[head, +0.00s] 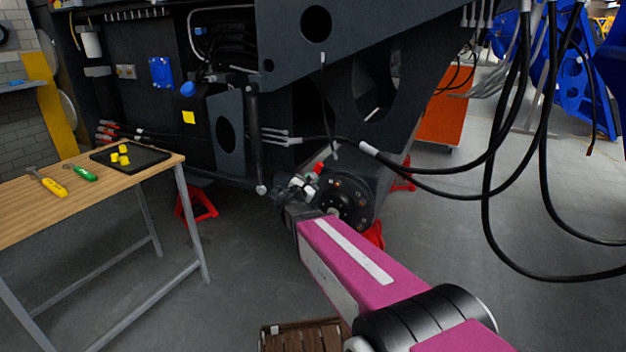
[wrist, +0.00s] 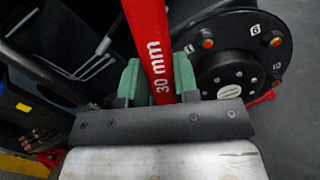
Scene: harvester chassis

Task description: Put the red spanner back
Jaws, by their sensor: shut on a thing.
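The red spanner (wrist: 150,38), marked "30 mm", stands between the green finger pads of my gripper (wrist: 158,82) in the wrist view. My gripper is shut on its handle; the spanner's far end runs out of the top of that view. In the head view my gripper (head: 303,187) is in front of the chassis, with a small red part of the spanner (head: 319,168) showing. A wooden workbench (head: 25,212) at the left bears a yellow-handled tool (head: 52,186) and a green-handled tool (head: 84,174).
A black round hub (head: 352,200) with numbered bolts is right beside my gripper; it also shows in the wrist view (wrist: 238,72). A black tray (head: 150,156) with yellow blocks (head: 123,154) lies on the bench. Black hoses (head: 490,190) hang at right. A wooden crate (head: 300,338) is on the floor.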

